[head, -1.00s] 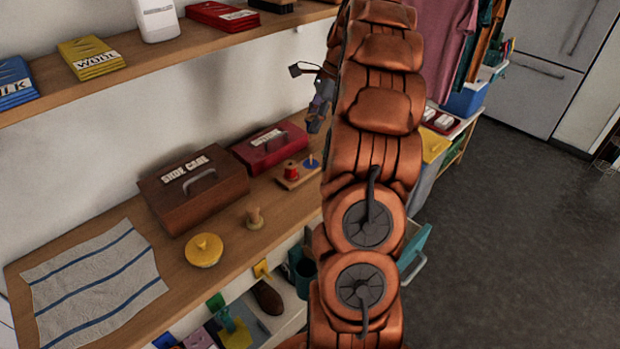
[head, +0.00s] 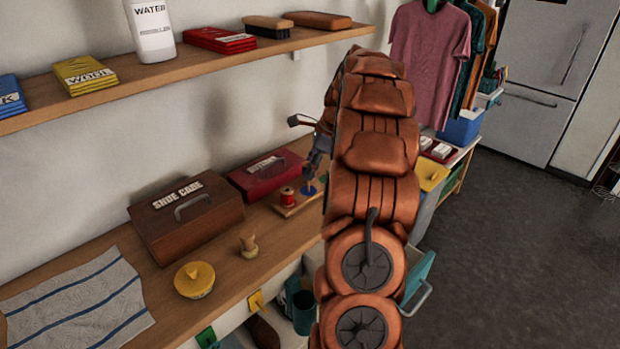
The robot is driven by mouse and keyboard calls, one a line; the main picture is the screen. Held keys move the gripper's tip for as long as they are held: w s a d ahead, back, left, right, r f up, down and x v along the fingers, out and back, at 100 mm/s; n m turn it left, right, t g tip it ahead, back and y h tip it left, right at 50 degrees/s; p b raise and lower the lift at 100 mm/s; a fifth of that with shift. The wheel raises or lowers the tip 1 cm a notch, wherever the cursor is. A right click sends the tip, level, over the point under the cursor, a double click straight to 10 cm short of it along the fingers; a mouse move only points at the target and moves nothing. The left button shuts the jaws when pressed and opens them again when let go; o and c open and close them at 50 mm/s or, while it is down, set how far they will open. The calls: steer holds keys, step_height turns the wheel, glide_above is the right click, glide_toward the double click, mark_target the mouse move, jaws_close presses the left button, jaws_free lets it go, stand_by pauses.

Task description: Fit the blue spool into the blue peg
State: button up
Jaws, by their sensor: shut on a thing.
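A wooden peg board (head: 287,211) lies on the counter in front of the red box. A red spool (head: 287,197) stands at its left end. The blue peg's blue base (head: 308,191) shows to the right of the red spool. My gripper (head: 310,174) is low, just above the blue base, and partly covered by my arm. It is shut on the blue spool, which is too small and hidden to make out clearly. I cannot tell whether the spool touches the peg.
A brown shoe care box (head: 185,215) and a red box (head: 265,174) stand behind. A yellow lid (head: 194,280), a wooden knob-like piece (head: 248,246) and a striped cloth (head: 75,305) lie left. A shelf (head: 190,66) runs above. The counter around the wooden piece is clear.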

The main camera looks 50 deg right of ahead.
steer(key=shift+f+p, duration=0.35)
steer(key=shift+f, duration=1.75)
steer(key=shift+f, duration=0.1)
steer(key=o, duration=0.9)
steer(key=shift+o, duration=0.2)
steer(key=b+v, duration=0.2)
steer(key=v, duration=1)
